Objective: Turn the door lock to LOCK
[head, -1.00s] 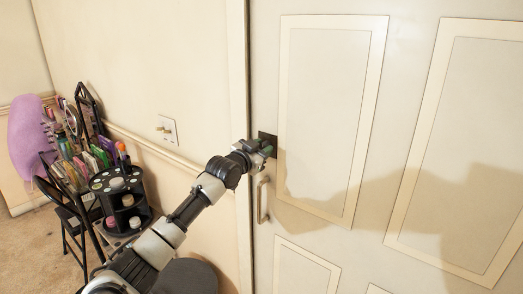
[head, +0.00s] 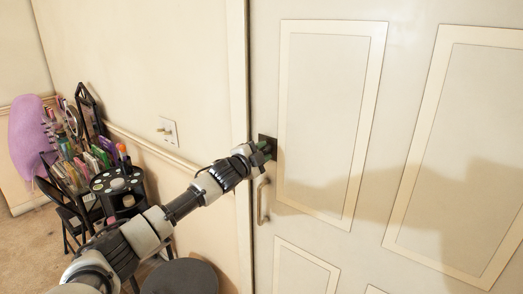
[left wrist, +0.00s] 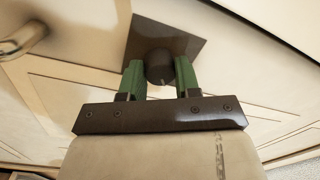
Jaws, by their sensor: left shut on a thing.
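The door lock is a dark square plate (head: 268,146) on the door's left side, above the handle. In the left wrist view, the lock's dark round knob (left wrist: 159,66) stands out from its plate (left wrist: 180,40). A small light mark shows on the knob's lower part; I cannot read any lettering. My left gripper (head: 264,150) is at the lock. In the left wrist view, its green fingers (left wrist: 160,78) are shut on the knob, one on each side. My right gripper is not in view.
The door handle (head: 263,201) is just below the lock. A wall switch (head: 168,131) is left of the door frame. A dark round stool seat (head: 181,277) stands below my left arm. A cluttered cart (head: 100,185) stands at the left.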

